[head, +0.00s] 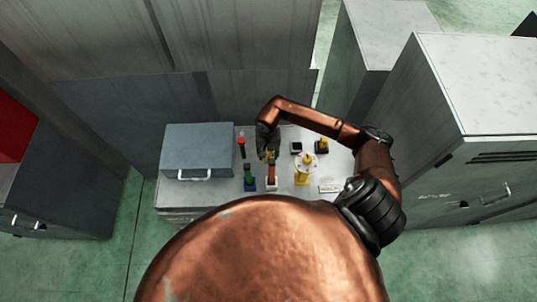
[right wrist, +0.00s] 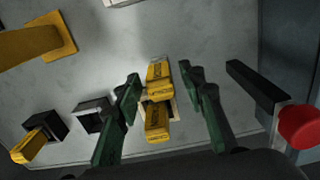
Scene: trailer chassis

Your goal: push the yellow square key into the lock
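A yellow block with dark lettering (right wrist: 158,75), which looks like the square key, shows in the right wrist view. A second lettered yellow face (right wrist: 156,122) lies just below it, over a pale square frame on the bench; I cannot tell how deep it sits. My right gripper (right wrist: 160,76) is open, its green fingers on either side of the yellow block with a gap each side. In the head view my right gripper (head: 266,152) is over the back middle of the bench and mostly hides the key. My left gripper is not in view.
On the bench (head: 223,192) a black square socket (head: 296,147), a yellow piece on a black base (head: 321,146) and a yellow lever (head: 302,172) stand right of my gripper. A red knob (head: 241,141), green handle (head: 249,176) and grey box (head: 197,147) stand left.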

